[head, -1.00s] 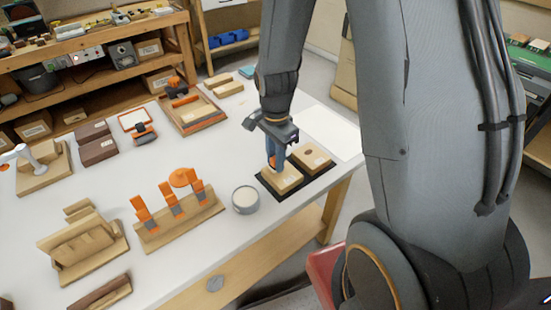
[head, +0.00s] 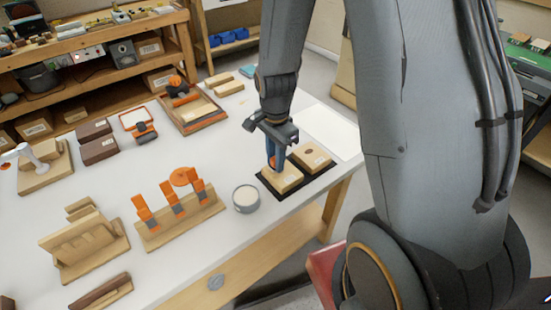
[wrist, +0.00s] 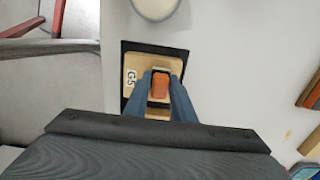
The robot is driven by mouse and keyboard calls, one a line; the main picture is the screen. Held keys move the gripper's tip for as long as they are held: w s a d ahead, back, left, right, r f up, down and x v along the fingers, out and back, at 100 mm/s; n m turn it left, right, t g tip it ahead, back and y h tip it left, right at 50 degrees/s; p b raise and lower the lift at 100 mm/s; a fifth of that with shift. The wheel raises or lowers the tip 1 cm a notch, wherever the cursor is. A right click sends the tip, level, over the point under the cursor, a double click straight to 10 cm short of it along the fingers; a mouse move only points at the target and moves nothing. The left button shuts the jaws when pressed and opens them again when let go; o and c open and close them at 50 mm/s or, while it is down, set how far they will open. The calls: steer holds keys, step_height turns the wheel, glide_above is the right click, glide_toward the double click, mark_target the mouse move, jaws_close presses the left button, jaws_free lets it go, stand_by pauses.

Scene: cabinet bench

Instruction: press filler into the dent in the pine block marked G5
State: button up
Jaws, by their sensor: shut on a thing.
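The pine block marked G5 (wrist: 131,92) lies on a black mat (wrist: 125,112) in the wrist view. In the head view a pale block (head: 286,182) sits at the mat's near side, under my gripper (head: 272,161). In the wrist view my gripper (wrist: 160,88) is shut on an orange-handled tool (wrist: 160,84), above or at the block. The tool's tip and the dent are hidden, so I cannot tell whether it touches. A round grey tin (head: 246,199) with pale contents stands left of the mat.
A second block (head: 311,157) with a dark spot lies beside it on the mat. A wooden rack (head: 180,226) with orange-handled tools stands left of the tin. A white sheet (head: 328,130) lies behind. The bench's front edge is close to the mat.

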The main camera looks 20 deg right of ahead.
steer(key=shift+f, duration=0.55)
stand_by(0.4)
steer(key=shift+w+d+r, duration=0.1)
steer(key=shift+w+d, duration=0.1)
steer(key=shift+d, duration=0.4)
steer(key=shift+w+d, duration=0.15)
steer(key=shift+d, duration=0.4)
steer(key=shift+a, duration=0.1)
steer(key=shift+s+a, duration=0.2)
steer(key=shift+a, duration=0.35)
steer(key=shift+s+a, duration=0.2)
steer(key=shift+a, duration=0.3)
steer(key=shift+w+d+p, duration=0.2)
steer(key=shift+w+d, duration=0.05)
steer(key=shift+d, duration=0.35)
steer(key=shift+w+d+p, duration=0.15)
steer(key=shift+w+d, duration=0.05)
steer(key=shift+d, duration=0.4)
steer(key=shift+a, duration=0.15)
steer(key=shift+s+a, duration=0.25)
steer(key=shift+a, duration=0.3)
steer(key=shift+s+a, duration=0.2)
steer(key=shift+a, duration=0.3)
